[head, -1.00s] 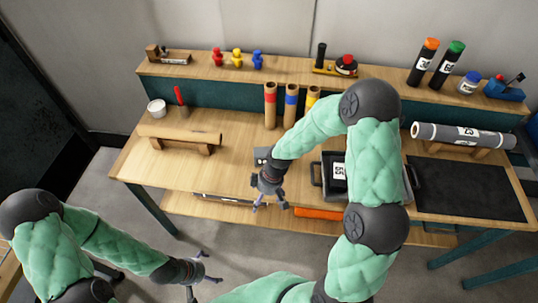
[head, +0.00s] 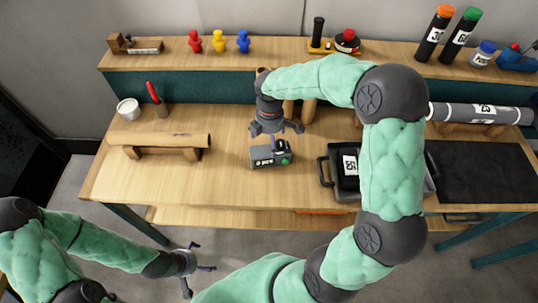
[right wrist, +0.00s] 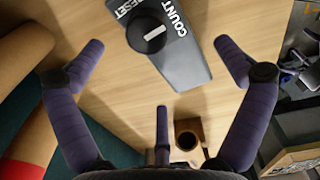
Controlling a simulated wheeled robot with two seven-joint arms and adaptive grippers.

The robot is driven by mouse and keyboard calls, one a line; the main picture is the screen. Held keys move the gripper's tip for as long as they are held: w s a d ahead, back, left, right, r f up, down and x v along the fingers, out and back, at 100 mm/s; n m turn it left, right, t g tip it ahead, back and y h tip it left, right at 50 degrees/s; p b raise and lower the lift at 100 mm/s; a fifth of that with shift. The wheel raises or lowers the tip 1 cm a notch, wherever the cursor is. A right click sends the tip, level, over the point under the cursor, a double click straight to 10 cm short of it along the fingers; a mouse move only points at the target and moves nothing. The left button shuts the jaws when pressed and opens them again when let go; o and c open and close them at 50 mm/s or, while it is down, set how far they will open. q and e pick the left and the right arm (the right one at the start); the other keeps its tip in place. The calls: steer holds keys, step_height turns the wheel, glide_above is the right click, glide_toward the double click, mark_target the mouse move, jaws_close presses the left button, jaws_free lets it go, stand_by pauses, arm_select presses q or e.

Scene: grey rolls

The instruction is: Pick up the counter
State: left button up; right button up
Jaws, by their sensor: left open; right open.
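The counter (head: 268,157) is a small dark grey box with a white label, a black part on top and a green button. It stands on the workbench left of the black tray. In the right wrist view the counter (right wrist: 185,62) shows its top, with a round black knob and the words COUNT and RESET; its upper end is cut off by the frame. My right gripper (head: 277,128) is open and empty above and slightly behind the counter. Its spread fingers (right wrist: 158,68) do not touch it. My left gripper (head: 197,268) is open and empty, low in front of the bench.
Cardboard tubes (head: 308,112) stand close behind my right gripper, partly hidden by its arm. The black tray (head: 325,170) is to the right. A brown roll on a stand (head: 160,140) lies to the left. The bench (head: 220,185) around the counter is clear.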

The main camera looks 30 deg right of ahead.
mark_target(270, 152)
step_height(270, 152, down, 8)
steer(key=shift+f+b, duration=0.1)
steer(key=shift+b, duration=1.15)
steer(key=c, duration=1.4)
